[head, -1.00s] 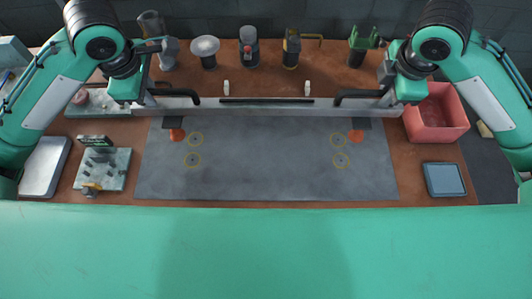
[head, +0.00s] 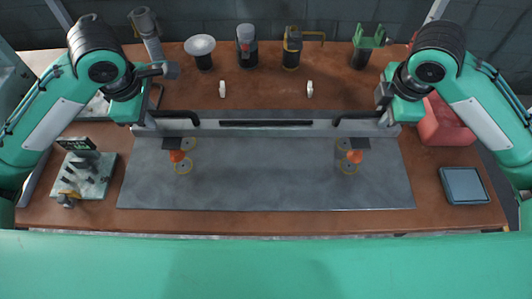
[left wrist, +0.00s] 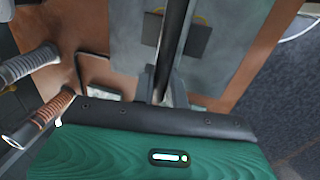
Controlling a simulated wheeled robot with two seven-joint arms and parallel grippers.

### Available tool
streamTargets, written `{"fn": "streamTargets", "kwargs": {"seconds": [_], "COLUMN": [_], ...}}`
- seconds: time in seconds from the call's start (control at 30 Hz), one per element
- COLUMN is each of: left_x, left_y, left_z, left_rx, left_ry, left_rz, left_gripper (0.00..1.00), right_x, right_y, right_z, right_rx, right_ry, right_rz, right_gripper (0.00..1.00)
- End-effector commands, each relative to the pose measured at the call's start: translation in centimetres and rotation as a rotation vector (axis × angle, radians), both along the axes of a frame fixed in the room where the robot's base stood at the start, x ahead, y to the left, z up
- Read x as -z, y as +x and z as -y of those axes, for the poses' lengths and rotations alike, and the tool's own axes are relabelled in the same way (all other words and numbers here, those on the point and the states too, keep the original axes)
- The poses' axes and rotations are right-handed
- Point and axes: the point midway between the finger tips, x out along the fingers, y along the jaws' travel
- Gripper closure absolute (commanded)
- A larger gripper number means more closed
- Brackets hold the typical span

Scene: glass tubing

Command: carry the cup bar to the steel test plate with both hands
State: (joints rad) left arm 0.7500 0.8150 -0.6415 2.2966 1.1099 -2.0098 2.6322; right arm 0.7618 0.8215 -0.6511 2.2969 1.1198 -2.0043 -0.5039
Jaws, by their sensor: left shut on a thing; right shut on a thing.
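The cup bar (head: 265,130) is a long pale grey bar with a dark slot, a black handle near each end and an orange cup below each side. It spans across the grey steel test plate (head: 265,185), which has yellow rings. The left cup (head: 177,156) and right cup (head: 355,157) appear beside or partly over the rings; I cannot tell whether they touch the plate. My left gripper (head: 145,121) is shut on the bar's left end, my right gripper (head: 388,118) on its right end. The left wrist view shows the bar (left wrist: 175,50) running away from me.
Behind the bar stand a white-topped stand (head: 200,46), several dark canisters and a green-pronged holder (head: 368,42). A small fixture (head: 87,172) sits left of the plate. A red bin (head: 443,122) and a blue-grey pad (head: 464,185) are at the right.

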Motion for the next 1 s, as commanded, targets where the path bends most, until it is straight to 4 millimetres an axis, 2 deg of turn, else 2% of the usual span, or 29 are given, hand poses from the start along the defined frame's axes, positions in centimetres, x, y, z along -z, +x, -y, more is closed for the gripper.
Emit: {"fn": "streamTargets", "kwargs": {"seconds": [0.37,1.0], "left_x": [0.5,3.3], "left_y": [0.0,0.0], "left_z": [0.0,-0.1], "left_rx": [-0.001,-0.001], "left_ry": [0.001,0.001], "left_rz": [0.001,0.001], "left_gripper": [1.00,1.00], "right_x": [0.5,3.3], "right_y": [0.0,0.0], "right_z": [0.0,0.1], "right_rx": [0.001,0.001], "right_ry": [-0.001,-0.001], "right_rz": [0.001,0.001], "right_gripper": [1.00,1.00]}}
